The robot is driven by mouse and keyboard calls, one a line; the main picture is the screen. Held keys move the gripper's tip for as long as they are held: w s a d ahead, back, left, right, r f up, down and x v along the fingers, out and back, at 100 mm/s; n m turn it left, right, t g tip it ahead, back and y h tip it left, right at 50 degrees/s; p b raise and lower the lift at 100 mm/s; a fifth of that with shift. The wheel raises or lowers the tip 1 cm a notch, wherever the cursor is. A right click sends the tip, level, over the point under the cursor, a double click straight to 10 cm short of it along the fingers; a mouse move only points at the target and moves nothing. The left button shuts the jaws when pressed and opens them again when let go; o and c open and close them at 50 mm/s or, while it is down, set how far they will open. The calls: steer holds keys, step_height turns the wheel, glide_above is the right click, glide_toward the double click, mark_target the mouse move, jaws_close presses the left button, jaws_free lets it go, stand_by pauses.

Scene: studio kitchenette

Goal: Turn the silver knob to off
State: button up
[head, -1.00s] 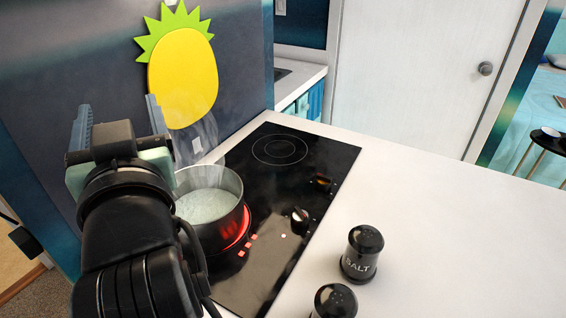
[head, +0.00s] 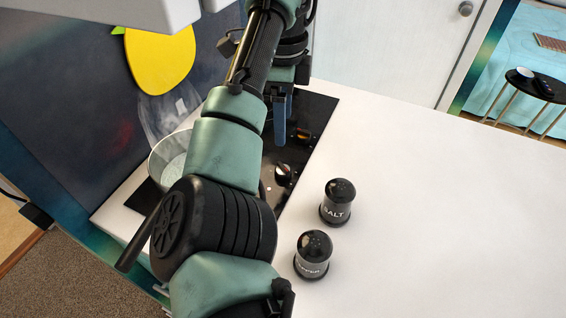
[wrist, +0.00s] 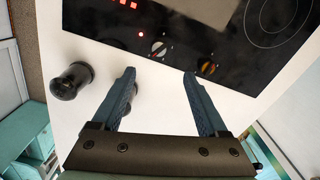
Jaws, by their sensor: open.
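The silver knob (head: 284,172) sits on the black cooktop (head: 318,108), near its right edge, in the head view. In the wrist view the silver knob (wrist: 158,48) is above and between my fingertips, with a red light to its left. My gripper (head: 281,118) points down over the cooktop, partly hidden by my arm. In the wrist view my gripper (wrist: 160,72) is open and empty, its fingers apart from the knob. A second, orange-marked knob (wrist: 207,67) is near the right fingertip. The knob's exact setting is too small to tell.
A steaming pot (head: 165,165) is on the cooktop, partly behind my arm. The salt shaker (head: 338,202) and a second shaker (head: 313,255) stand on the white counter (head: 440,200) beside the cooktop. The counter farther right is clear.

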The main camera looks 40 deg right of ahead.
mark_target(283, 167)
step_height(283, 167, down, 13)
steer(key=shift+r+b, duration=0.1)
steer(key=shift+b, duration=0.3)
jaws_close()
stand_by(0.4)
